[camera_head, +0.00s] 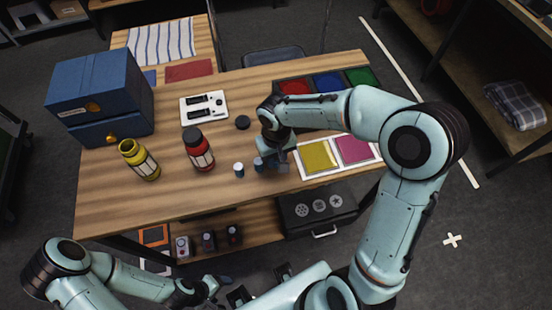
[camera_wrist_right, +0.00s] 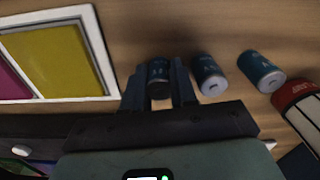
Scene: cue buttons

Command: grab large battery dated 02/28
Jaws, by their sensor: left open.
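Three blue batteries of similar look stand in a row on the wooden table (camera_head: 120,200). In the right wrist view, one battery (camera_wrist_right: 159,73) is between the fingers of my right gripper (camera_wrist_right: 159,92), which touch its sides. The middle battery (camera_wrist_right: 208,75) stands just beside the gripper, and the third battery (camera_wrist_right: 260,70) is farther right, near the red bottle. In the head view, the third battery (camera_head: 239,169) and middle battery (camera_head: 258,163) show left of the gripper; the held one is mostly hidden. No date is readable. My left gripper (camera_head: 222,288) is open and empty below the table's front edge.
A red bottle (camera_head: 199,150) and a yellow bottle (camera_head: 139,160) stand left of the batteries. A white panel (camera_head: 204,106) and a black disc (camera_head: 242,122) lie behind. Coloured pads (camera_head: 319,156) are at right, and a blue box (camera_head: 100,90) at far left.

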